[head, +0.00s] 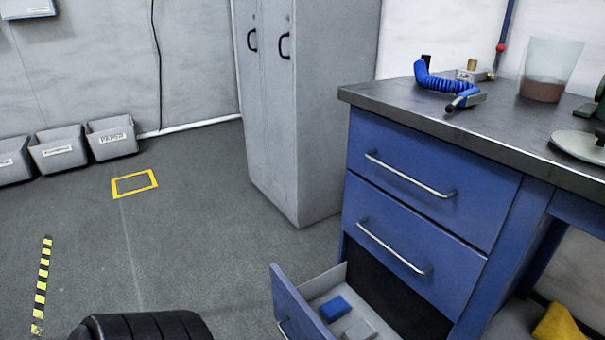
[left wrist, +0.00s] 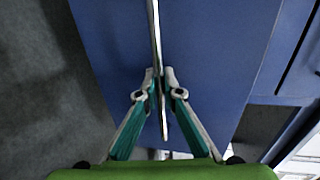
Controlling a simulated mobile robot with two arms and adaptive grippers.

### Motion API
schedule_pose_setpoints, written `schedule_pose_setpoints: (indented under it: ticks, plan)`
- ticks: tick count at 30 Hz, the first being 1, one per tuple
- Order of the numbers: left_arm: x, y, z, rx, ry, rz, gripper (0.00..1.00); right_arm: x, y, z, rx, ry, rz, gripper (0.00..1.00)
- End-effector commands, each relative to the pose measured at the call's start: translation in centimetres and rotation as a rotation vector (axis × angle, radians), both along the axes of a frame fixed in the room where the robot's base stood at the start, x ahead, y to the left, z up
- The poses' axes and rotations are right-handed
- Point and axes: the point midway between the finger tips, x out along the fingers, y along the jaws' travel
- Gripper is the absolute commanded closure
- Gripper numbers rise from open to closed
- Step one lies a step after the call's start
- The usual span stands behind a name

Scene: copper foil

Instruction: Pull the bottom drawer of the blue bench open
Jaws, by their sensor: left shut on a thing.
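The blue bench (head: 440,175) stands at the right in the head view. Its bottom drawer (head: 295,303) stands out from the bench, and a blue block (head: 334,309) and a pale grey thing (head: 360,330) show inside. Part of the drawer's handle (head: 283,328) shows at the lower edge. In the left wrist view, my left gripper (left wrist: 161,78) is shut on a metal bar handle (left wrist: 154,30) in front of a blue drawer front (left wrist: 210,45). My left gripper is out of the head view. My right gripper is in neither view.
The two upper drawers (head: 430,180) are shut. A grey cabinet (head: 310,110) stands beside the bench. Grey bins (head: 58,149) line the wall at the left. A yellow floor frame (head: 134,183) lies flat. The floor before the cabinet is clear.

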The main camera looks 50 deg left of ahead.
Motion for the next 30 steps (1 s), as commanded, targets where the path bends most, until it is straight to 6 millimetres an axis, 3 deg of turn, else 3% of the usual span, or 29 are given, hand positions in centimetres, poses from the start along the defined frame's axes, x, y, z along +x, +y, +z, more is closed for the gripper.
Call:
schedule_pose_setpoints:
  ticks: [7,9,10,20,26,30]
  plan:
    - [0.0,0.0,0.0,0.000,0.001,0.000,1.00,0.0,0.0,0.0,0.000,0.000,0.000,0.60]
    - [0.0,0.0,-0.1,0.000,0.001,0.000,0.77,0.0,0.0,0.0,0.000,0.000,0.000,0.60]
    - [0.0,0.0,-0.1,0.000,0.001,0.000,0.76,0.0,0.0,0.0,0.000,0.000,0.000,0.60]
    - [-0.1,0.0,0.0,0.000,0.001,0.000,0.76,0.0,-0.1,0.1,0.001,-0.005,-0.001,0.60]
    - [-2.4,0.1,0.3,-0.001,0.003,0.000,0.76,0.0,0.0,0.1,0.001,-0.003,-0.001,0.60]
    - [-5.4,0.4,0.9,0.000,0.005,0.001,0.76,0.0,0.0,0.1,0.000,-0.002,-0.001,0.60]
